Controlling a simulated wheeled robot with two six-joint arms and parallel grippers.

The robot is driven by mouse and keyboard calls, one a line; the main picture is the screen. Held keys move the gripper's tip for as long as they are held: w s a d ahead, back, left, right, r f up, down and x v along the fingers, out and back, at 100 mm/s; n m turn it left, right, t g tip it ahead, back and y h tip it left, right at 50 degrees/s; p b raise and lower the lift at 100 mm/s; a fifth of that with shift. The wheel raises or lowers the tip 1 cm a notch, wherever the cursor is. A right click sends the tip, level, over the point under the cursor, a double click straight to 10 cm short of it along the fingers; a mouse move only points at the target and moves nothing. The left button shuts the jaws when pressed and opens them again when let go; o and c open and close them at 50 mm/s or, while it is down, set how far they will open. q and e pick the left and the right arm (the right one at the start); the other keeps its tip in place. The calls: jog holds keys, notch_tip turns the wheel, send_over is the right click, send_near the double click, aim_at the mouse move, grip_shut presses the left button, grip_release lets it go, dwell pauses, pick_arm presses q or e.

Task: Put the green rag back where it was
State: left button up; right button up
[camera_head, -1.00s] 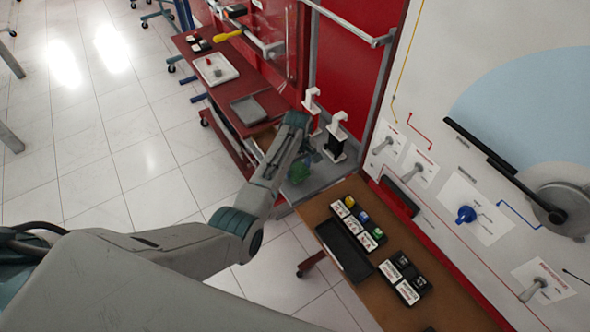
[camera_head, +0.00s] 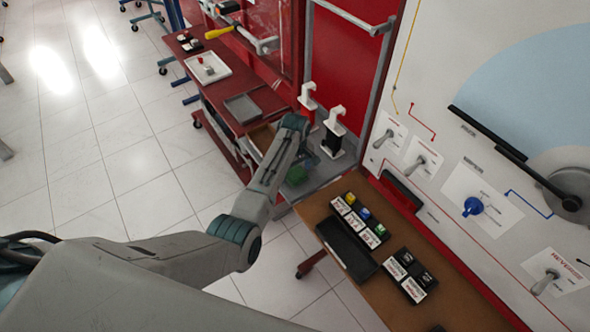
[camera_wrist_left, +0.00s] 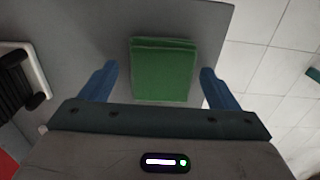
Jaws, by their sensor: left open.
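The green rag (camera_wrist_left: 163,70) lies folded and flat on a grey shelf (camera_wrist_left: 90,30) in the left wrist view. In the head view the rag (camera_head: 297,175) shows only in part beside my left arm. My left gripper (camera_wrist_left: 158,85) is open, with one blue finger on each side of the rag. I cannot tell whether the fingers touch it. In the head view the gripper (camera_head: 303,160) is mostly hidden behind its own arm, over the grey shelf. My right gripper is out of view.
White-and-black holders (camera_head: 333,130) stand at the back of the shelf. A brown table (camera_head: 400,310) with a black tray (camera_head: 345,248) and label blocks is in front. A red cart (camera_head: 215,95) with trays stands behind left.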

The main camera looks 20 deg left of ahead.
aim_at(295, 171)
pick_arm(q)
notch_tip(295, 171, up, 12)
jog(key=b, duration=0.1)
dwell(0.5)
